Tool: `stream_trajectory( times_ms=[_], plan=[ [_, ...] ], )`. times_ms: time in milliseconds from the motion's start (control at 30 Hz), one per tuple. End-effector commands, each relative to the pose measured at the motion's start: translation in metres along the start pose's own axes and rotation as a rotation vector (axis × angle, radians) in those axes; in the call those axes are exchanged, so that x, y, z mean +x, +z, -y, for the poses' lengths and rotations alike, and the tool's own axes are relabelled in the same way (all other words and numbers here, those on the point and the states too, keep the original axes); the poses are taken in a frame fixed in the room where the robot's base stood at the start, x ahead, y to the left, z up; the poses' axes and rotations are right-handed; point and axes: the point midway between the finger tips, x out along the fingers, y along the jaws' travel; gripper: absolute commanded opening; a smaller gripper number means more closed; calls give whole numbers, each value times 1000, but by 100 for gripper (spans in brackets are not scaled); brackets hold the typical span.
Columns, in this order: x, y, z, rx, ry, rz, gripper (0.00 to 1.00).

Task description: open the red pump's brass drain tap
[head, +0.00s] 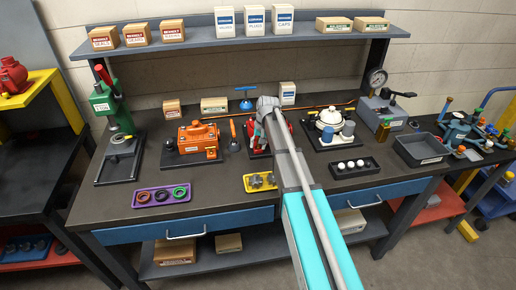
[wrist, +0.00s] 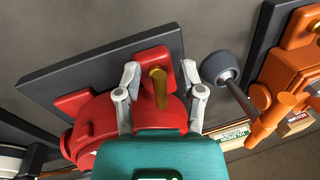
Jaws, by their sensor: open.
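The red pump (wrist: 95,118) sits on a dark base plate (wrist: 60,78) in the wrist view. Its brass drain tap (wrist: 158,86) is a short brass bar standing out from the red body. My gripper (wrist: 161,74) is open, with one grey finger on each side of the tap. Gaps show between the tap and both fingers; I cannot tell the depth of the fingertips against it. In the head view the red pump (head: 252,129) is partly hidden behind my arm, and the tap and fingers cannot be made out.
An orange pump (head: 198,138) stands close to the left; it also shows in the wrist view (wrist: 290,75). A white pump (head: 329,121) stands to the right. A yellow tray (head: 247,188) and purple tray (head: 137,200) lie in front.

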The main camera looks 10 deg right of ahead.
Motion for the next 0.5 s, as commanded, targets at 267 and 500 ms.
stream_trajectory(
  times_ms=[267, 500],
  plan=[
    [2, 0, 0, 0, 0, 0, 51],
    [2, 0, 0, 0, 0, 0, 31]
  ],
)
